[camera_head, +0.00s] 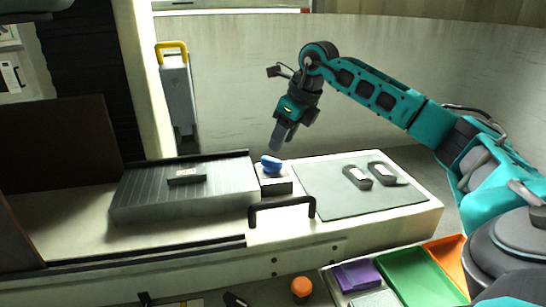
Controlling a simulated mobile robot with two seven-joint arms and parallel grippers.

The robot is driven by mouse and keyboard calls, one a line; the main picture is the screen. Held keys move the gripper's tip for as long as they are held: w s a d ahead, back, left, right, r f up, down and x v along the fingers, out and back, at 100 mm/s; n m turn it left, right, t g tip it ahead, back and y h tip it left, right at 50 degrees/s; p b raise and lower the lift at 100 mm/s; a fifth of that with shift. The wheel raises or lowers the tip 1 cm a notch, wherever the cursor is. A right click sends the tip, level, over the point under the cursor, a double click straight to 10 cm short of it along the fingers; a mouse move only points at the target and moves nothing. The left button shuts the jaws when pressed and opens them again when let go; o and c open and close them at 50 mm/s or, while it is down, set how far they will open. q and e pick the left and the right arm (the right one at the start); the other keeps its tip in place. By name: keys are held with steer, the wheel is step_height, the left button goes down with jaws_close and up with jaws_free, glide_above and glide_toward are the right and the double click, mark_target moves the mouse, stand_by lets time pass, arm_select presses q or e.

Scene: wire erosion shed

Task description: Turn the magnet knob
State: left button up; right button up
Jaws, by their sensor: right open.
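The blue magnet knob (271,165) sits on a small block with a light top and dark front (274,184). The block stands at the right end of a ribbed grey plate (225,185). My right gripper (281,140) points down, above and slightly right of the knob. It is open, and a visible gap separates it from the knob. The fingers look narrow from this angle and nothing shows between them. My left gripper is not in view.
A grey mat (330,196) with two dark tools (357,177) lies right of the knob. A dark handle (282,209) stands at the bench's front. Below are an orange knob (302,287) and a green tray (415,275). A yellow-handled grey object (178,90) stands behind.

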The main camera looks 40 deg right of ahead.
mark_target(272, 159)
steer(key=x, duration=0.6)
steer(key=shift+w+f, duration=0.15)
steer(key=shift+f, duration=0.05)
jaws_close()
